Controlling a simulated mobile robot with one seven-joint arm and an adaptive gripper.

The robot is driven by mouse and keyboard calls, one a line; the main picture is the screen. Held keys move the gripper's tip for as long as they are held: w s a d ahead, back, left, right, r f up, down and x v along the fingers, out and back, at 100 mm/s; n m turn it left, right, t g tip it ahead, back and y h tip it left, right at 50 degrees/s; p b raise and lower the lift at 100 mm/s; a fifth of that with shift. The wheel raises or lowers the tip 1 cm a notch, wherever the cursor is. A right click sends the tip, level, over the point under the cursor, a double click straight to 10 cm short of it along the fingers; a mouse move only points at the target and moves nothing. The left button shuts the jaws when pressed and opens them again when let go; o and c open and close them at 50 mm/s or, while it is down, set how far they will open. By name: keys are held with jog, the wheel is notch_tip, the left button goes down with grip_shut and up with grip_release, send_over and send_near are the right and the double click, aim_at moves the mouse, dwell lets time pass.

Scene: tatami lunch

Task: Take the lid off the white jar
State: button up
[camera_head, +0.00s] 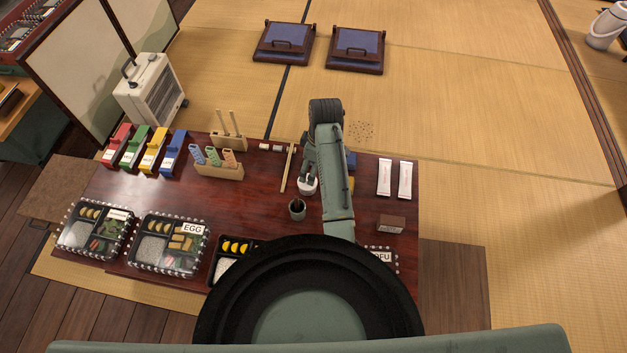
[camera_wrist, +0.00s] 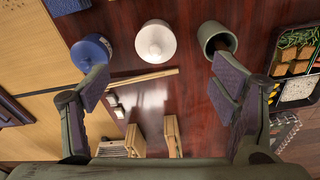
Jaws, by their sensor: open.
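The white jar (camera_head: 307,188) stands on the dark red table, partly hidden by my gripper in the head view. In the wrist view the white jar (camera_wrist: 156,36) is seen from above, with its lid (camera_wrist: 155,48) and small knob on it. My gripper (camera_head: 308,177) is above the jar, open and empty. In the wrist view my gripper (camera_wrist: 160,90) has its fingers spread wide, and the jar shows near the top of the picture, between the two fingers sideways. Whether a finger touches it cannot be told.
A blue jar (camera_wrist: 90,52) stands left of the white jar, and a dark cup (camera_wrist: 217,36) stands right of it. Chopsticks (camera_wrist: 145,77) lie close by. A wooden holder (camera_head: 219,171), bento boxes (camera_head: 169,243) and white packets (camera_head: 385,177) share the table (camera_head: 255,208).

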jog(key=f, duration=0.5)
jog(key=shift+w+a+f, duration=0.15)
jog(key=shift+a, duration=0.2)
jog(key=shift+w+a+f+p, duration=0.2)
jog(key=shift+f+p, duration=0.05)
jog(key=shift+f, duration=0.65)
jog(key=shift+w+a+f+p, duration=0.15)
jog(key=shift+f+p, duration=0.05)
jog(key=shift+f, duration=0.65)
jog(key=shift+w+a+f+p, duration=0.2)
jog(key=shift+f+p, duration=0.05)
jog(key=shift+f, duration=0.65)
jog(key=shift+c, duration=0.3)
jog(key=c, duration=1)
